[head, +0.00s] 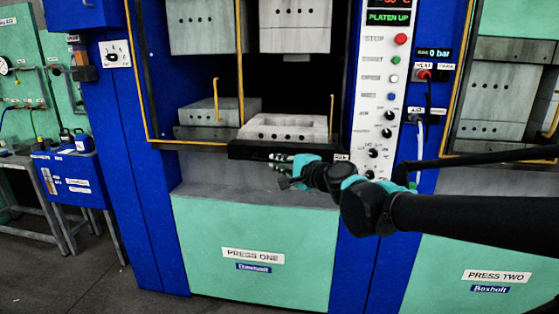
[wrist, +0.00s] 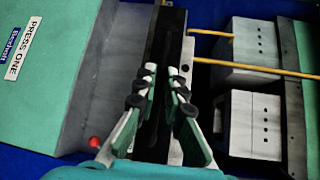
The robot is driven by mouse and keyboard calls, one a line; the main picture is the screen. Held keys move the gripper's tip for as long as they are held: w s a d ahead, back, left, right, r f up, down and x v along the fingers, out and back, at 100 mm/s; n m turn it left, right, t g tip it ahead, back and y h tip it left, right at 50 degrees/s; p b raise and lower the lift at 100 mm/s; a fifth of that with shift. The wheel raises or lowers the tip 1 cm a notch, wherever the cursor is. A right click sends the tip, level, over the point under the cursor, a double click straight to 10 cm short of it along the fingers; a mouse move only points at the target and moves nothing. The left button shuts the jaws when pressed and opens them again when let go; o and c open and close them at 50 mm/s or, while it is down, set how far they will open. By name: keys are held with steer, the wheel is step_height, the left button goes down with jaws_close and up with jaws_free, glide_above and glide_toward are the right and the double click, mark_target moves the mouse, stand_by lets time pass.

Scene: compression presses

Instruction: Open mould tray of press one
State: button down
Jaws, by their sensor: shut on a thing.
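Press one (head: 250,255) is in the head view, with its name plate on the green front panel. Its mould tray (head: 243,150) has a black front edge and sits low in the press opening, carrying a grey mould block (head: 285,127) with holes in its face. My gripper (head: 279,164) is at the front of the tray, reaching in from the right. In the wrist view my gripper (wrist: 161,74) has its fingers close together around a dark bar at the tray front (wrist: 168,40). The exact contact is partly hidden by the fingers.
The control panel (head: 383,90) reads "PLATEN UP" and stands right of the opening, close to my arm. Yellow rods (head: 332,112) stand by the opening. Press two (head: 480,235) is at the right.

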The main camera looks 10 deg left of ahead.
steer(key=shift+s+a+f, duration=0.1)
steer(key=shift+s+f, duration=0.15)
steer(key=c, duration=1.7)
jaws_free()
steer(key=shift+w+a, duration=0.1)
steer(key=shift+w, duration=0.05)
steer(key=shift+o, duration=0.5)
steer(key=v, duration=1.2)
steer(key=shift+w, duration=0.1)
